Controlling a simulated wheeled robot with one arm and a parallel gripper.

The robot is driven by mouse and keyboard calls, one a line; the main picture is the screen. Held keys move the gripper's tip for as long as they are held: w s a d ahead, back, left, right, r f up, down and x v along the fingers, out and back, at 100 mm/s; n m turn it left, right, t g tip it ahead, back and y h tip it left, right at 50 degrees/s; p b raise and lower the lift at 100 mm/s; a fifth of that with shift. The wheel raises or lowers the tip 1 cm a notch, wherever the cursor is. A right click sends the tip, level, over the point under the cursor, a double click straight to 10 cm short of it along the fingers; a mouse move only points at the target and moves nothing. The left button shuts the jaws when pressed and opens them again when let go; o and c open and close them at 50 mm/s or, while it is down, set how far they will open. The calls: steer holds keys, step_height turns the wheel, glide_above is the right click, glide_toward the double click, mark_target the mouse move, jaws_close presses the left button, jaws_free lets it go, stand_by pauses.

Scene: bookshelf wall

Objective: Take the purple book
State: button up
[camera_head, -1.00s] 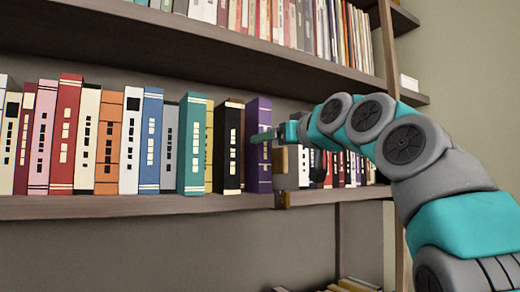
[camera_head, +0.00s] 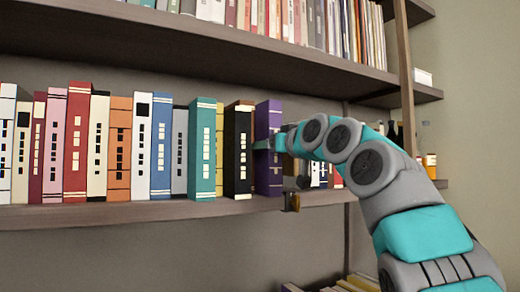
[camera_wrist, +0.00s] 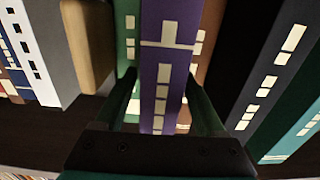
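The purple book (camera_head: 268,150) stands upright at the right end of the main row, beside a black book (camera_head: 239,150), in the head view. My gripper (camera_head: 278,145) is at its spine, with one finger in front of the spine in that view. In the wrist view the purple book (camera_wrist: 160,75) runs between the two fingers of my gripper (camera_wrist: 165,88). Narrow gaps show between the fingers and the book, so the gripper looks open around it. How deep the fingers reach is hard to tell.
A teal book (camera_head: 205,150) and several others stand upright to the left. Smaller books (camera_head: 325,172) stand behind my arm to the right. The upper shelf board (camera_head: 200,32) runs above, and the lower shelf edge (camera_head: 130,212) below. A bottle (camera_head: 430,165) stands at far right.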

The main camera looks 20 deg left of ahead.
jaws_close()
stand_by(0.3)
steer(key=shift+r, duration=0.1)
stand_by(0.8)
